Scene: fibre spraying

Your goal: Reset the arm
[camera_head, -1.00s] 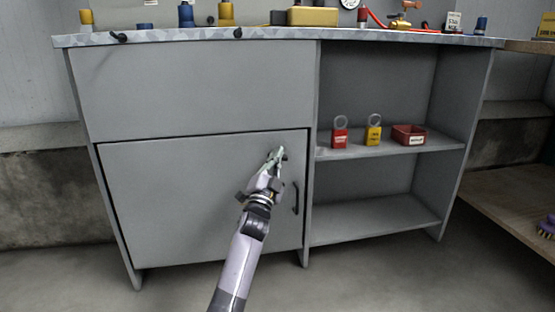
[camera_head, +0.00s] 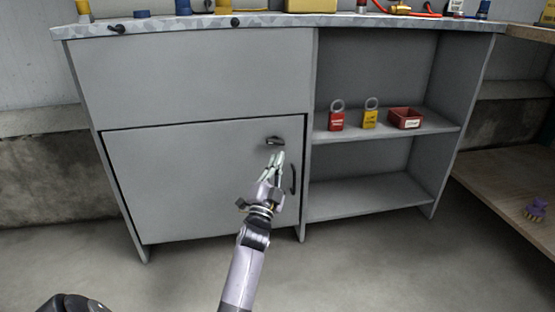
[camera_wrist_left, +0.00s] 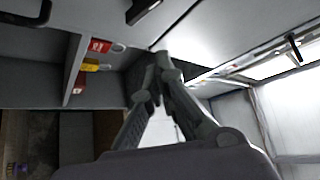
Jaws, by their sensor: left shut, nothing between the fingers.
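My left gripper (camera_head: 275,160) is in front of the grey cabinet door (camera_head: 190,190), just below a small dark latch (camera_head: 275,141). Its fingers point up and are shut, with nothing held. The door's dark vertical handle (camera_head: 293,180) is just to the right of the gripper. The door looks closed. In the left wrist view the two dark fingers (camera_wrist_left: 158,65) come together at their tips. The right gripper cannot be made out.
The open shelf (camera_head: 440,127) on the right holds a red padlock (camera_head: 336,121), a yellow padlock (camera_head: 370,119) and a red box (camera_head: 405,118). Bottles and tools stand on the worktop (camera_head: 190,24). A wooden shelf (camera_head: 500,180) is at far right. The floor (camera_head: 380,265) in front is clear.

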